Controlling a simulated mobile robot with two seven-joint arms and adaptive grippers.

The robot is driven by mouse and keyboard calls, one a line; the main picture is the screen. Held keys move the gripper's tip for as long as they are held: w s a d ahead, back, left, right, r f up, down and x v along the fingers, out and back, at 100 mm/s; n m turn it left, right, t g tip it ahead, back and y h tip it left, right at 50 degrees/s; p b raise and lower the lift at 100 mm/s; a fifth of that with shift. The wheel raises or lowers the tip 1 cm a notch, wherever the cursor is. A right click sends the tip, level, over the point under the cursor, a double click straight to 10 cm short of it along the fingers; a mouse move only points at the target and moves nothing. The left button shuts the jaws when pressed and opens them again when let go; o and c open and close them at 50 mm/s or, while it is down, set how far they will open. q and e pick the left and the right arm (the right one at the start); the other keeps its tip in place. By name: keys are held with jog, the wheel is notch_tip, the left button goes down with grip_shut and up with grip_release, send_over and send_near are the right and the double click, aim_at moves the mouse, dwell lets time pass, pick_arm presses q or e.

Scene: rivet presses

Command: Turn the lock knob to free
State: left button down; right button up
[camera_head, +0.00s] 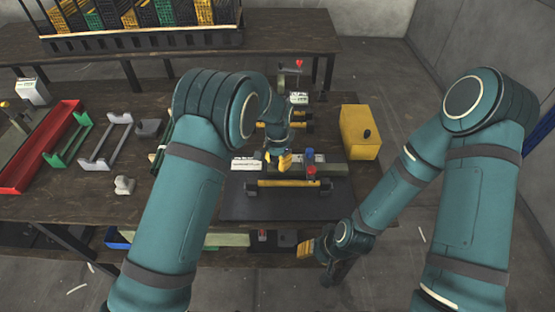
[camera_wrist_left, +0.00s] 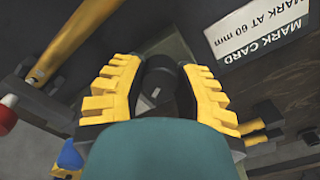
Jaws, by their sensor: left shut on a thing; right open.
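A dark round knob (camera_wrist_left: 155,78), which looks like the lock knob, sits between the yellow fingers of my left gripper (camera_wrist_left: 160,85) in the left wrist view. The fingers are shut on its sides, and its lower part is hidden. In the head view my left gripper (camera_head: 281,160) is over the back of the press fixture, and the knob is hidden there. The fixture has a dark base plate (camera_head: 240,205), a yellow bar (camera_head: 288,183), a red knob (camera_head: 311,171) and a blue knob (camera_head: 309,155). My right gripper (camera_head: 314,248) is open and empty at the table's front edge.
A white mark card (camera_wrist_left: 262,30) stands beside the left gripper; it shows in the head view (camera_head: 248,164) too. A yellow box (camera_head: 359,132) stands to the right. A red tray (camera_head: 40,150) and green and grey frames (camera_head: 106,143) lie at left.

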aim_at(278, 160)
pick_arm(q)
jog(key=n, duration=0.6)
jog(key=shift+n+p, duration=0.3)
jog(key=shift+p, duration=0.05)
jog(key=n, duration=0.5)
jog(key=shift+w+n, duration=0.1)
jog(key=shift+n, duration=0.2)
jog(key=c, duration=0.6)
grip_release()
notch_tip(278, 160, up, 12)
dwell(0.5)
